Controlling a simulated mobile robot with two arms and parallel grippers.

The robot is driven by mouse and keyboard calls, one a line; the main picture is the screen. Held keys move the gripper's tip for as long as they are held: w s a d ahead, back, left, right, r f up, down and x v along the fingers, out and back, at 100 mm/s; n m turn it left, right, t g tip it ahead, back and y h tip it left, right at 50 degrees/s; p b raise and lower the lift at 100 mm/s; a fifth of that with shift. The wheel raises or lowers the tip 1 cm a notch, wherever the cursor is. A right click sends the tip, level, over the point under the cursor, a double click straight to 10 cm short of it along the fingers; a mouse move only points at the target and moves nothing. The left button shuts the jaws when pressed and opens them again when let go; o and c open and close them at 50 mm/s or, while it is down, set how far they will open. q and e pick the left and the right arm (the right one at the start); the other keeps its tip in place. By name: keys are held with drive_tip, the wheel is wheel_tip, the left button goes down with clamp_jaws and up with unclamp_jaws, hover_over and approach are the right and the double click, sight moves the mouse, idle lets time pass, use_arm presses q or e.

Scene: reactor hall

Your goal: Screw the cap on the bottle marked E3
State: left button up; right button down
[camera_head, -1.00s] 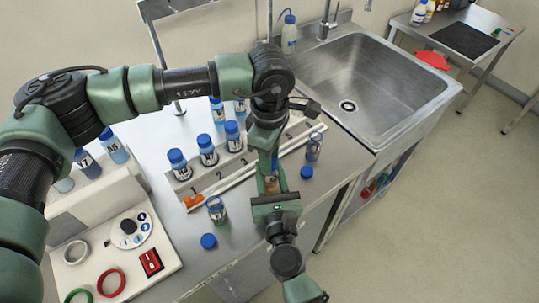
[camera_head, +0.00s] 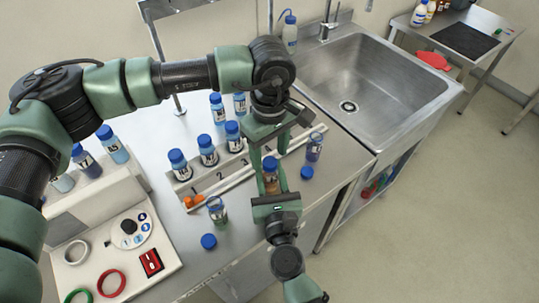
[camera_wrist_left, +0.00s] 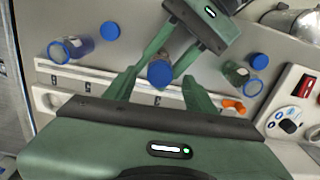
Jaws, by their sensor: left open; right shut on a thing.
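My right gripper (camera_head: 275,205) is shut on an upright bottle (camera_head: 271,184) with amber contents, near the counter's front edge. A blue cap (camera_head: 270,163) sits on top of this bottle; it also shows in the left wrist view (camera_wrist_left: 160,72). I cannot read the bottle's marking or tell how tight the cap is. My left gripper (camera_head: 269,150) is open above the cap, with its fingers apart on either side, pointing down. In the left wrist view the right gripper (camera_wrist_left: 185,55) reaches in from the top.
An open violet bottle (camera_head: 314,148) and a loose blue cap (camera_head: 307,172) stand to the right. An open green bottle (camera_head: 218,213) and another cap (camera_head: 209,241) stand to the left. A numbered rack (camera_head: 225,183), capped blue bottles (camera_head: 208,152) and a sink (camera_head: 365,80) lie behind.

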sight(271, 181)
use_arm(q)
wheel_tip(271, 181, up, 10)
drive_tip(key=shift+r, duration=0.25)
use_arm(e)
drive_tip(key=c, duration=0.9)
unclamp_jaws()
drive_tip(key=shift+s, duration=0.1)
drive_tip(key=s, duration=0.2)
drive_tip(key=s+b, duration=0.1)
drive_tip(key=s, duration=0.1)
drive_tip(key=s+d+b, duration=0.1)
drive_tip(key=s, duration=0.2)
drive_tip(key=shift+d+f, duration=0.1)
drive_tip(key=shift+s+b, duration=0.3)
use_arm(q)
wheel_tip(271, 181, down, 3)
drive_tip(key=shift+r, duration=0.2)
